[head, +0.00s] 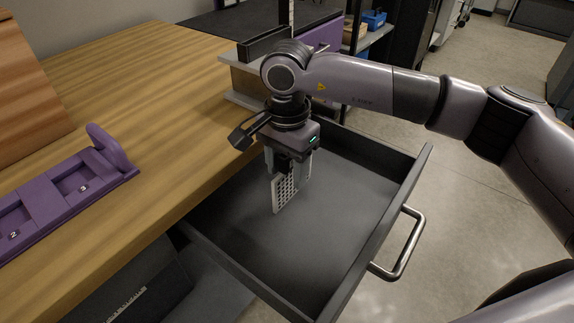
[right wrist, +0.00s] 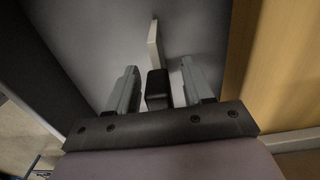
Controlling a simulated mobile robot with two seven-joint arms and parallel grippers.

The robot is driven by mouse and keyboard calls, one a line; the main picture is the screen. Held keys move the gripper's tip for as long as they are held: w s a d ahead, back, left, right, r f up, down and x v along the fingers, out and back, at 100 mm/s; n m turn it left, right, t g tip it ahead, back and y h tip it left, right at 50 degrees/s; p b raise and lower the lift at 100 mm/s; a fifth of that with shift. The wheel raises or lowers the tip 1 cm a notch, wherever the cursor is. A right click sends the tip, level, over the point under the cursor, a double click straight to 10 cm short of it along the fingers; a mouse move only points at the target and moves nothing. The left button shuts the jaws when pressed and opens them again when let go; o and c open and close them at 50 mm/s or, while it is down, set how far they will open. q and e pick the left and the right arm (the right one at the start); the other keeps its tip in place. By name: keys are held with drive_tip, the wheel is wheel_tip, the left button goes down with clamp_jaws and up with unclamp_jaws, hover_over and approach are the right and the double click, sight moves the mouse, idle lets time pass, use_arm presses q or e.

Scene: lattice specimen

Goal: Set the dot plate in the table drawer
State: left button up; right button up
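The dot plate (head: 287,189) is pale grey with rows of dark holes. It stands upright inside the open table drawer (head: 340,205), below my right gripper (head: 291,172). In the right wrist view the plate (right wrist: 154,42) shows edge-on, with a black block (right wrist: 157,88) at its near end. The two fingers of my right gripper (right wrist: 159,72) are apart on either side of that block, with gaps showing on both sides. I cannot tell exactly where the plate's lower edge meets the drawer floor. My left gripper is not in view.
The wooden table (head: 150,90) is at the left, with a purple numbered tray (head: 62,187) on it. A box-like holder (head: 250,85) is at the table's far edge. The drawer's metal handle (head: 408,248) faces right. The drawer floor around the plate is clear.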

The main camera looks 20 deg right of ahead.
wheel_tip(320, 180, up, 12)
drive_tip(key=shift+r+p, duration=0.2)
drive_tip(key=shift+p, duration=0.1)
idle(0.3)
idle(0.4)
